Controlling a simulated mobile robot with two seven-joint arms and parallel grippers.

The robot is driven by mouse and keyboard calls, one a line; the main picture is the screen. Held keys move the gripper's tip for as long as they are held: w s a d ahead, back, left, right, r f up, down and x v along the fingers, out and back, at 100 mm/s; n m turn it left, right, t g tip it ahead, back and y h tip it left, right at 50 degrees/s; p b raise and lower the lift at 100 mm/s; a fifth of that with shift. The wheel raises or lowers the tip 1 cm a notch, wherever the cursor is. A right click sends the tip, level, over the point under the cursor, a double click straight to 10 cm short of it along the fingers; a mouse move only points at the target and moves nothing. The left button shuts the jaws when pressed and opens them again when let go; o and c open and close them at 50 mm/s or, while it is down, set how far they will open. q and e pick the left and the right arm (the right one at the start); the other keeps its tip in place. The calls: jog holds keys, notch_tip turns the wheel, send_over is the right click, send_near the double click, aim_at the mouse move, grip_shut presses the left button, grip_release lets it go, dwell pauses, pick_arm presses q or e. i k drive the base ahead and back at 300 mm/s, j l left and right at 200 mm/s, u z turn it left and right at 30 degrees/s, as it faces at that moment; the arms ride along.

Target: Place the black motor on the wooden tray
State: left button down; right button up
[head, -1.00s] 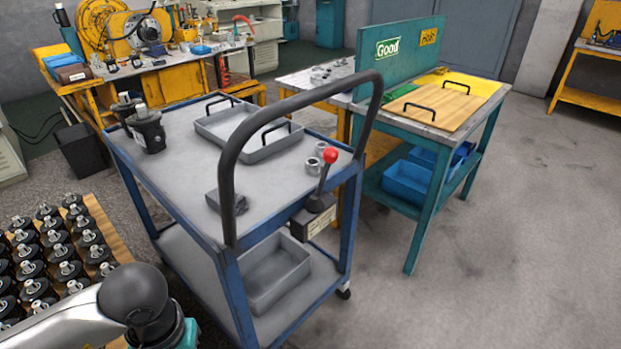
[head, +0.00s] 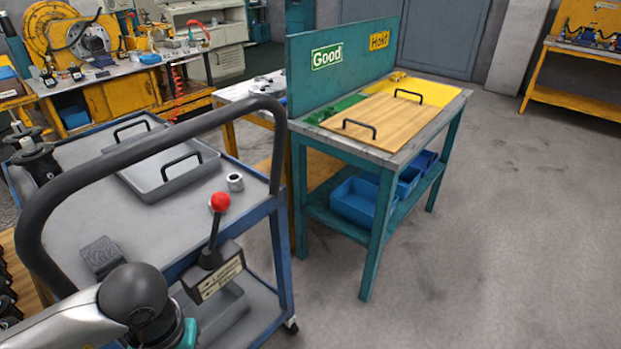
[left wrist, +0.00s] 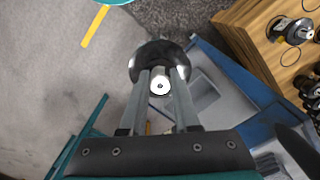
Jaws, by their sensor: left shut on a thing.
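In the left wrist view my left gripper (left wrist: 160,87) is shut on a black motor (left wrist: 158,52). The motor's round silver shaft end shows between the two fingers. In the head view my left arm comes in at the bottom left; its gripper and the held motor are out of that picture. The wooden tray (head: 383,119), with two black handles, lies on the teal workbench (head: 378,152) to the right, well apart from my arm. My right gripper is in neither view.
A teal divider marked Good and Hold (head: 345,52) backs the workbench. The floor at right is clear.

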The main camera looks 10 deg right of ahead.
aim_at(397, 115)
jog(key=i+l, duration=0.2)
jog(key=l, duration=0.2)
jog(key=i+l+z, duration=0.1)
jog(key=l, duration=0.3)
jog(key=i+l, duration=0.55)
jog(key=l, duration=0.25)
jog(key=i+l+z, duration=0.1)
jog(key=l, duration=0.25)
jog(key=i, duration=0.1)
